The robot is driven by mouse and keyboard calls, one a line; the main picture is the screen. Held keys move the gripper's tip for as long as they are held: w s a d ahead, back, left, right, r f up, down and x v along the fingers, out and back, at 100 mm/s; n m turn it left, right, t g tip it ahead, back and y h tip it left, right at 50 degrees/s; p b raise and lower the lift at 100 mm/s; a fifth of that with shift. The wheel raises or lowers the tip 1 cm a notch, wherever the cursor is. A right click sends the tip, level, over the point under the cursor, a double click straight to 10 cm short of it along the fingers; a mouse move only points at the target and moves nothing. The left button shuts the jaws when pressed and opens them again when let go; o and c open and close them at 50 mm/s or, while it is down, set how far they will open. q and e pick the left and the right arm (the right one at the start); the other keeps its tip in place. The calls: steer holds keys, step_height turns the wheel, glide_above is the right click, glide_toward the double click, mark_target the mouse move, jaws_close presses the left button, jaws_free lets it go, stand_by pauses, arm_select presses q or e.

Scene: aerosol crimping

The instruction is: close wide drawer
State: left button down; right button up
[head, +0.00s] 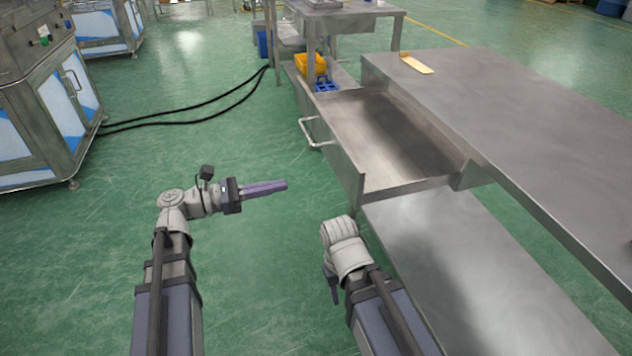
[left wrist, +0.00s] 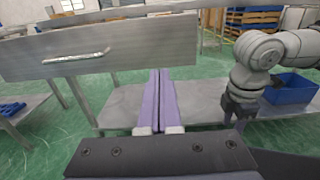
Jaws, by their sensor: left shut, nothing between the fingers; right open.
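The wide metal drawer (head: 390,130) is pulled out from the steel table, and its inside looks empty. Its front panel carries a bar handle (head: 312,132) and faces left in the head view. In the left wrist view the drawer front (left wrist: 135,45) spans the upper left, with the handle (left wrist: 75,57) on it. My left gripper (head: 284,186) is shut and empty, in front of the drawer and apart from it, with its purple fingers towards the panel. My right gripper (head: 332,290) is open, pointing down near the lower shelf's edge; its fingers are partly hidden. It also shows in the left wrist view (left wrist: 238,112).
The steel table top (head: 520,120) and lower shelf (head: 460,270) fill the right side. A yellow bin (head: 311,65) stands behind the drawer. A blue-and-white machine (head: 60,100) stands at left, with black cables (head: 190,110) on the floor. The green floor before the drawer is clear.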

mark_target(344, 172)
arm_select(q)
steer(key=x, duration=1.3)
steer(key=shift+w+d, duration=0.1)
steer(key=shift+d, duration=0.25)
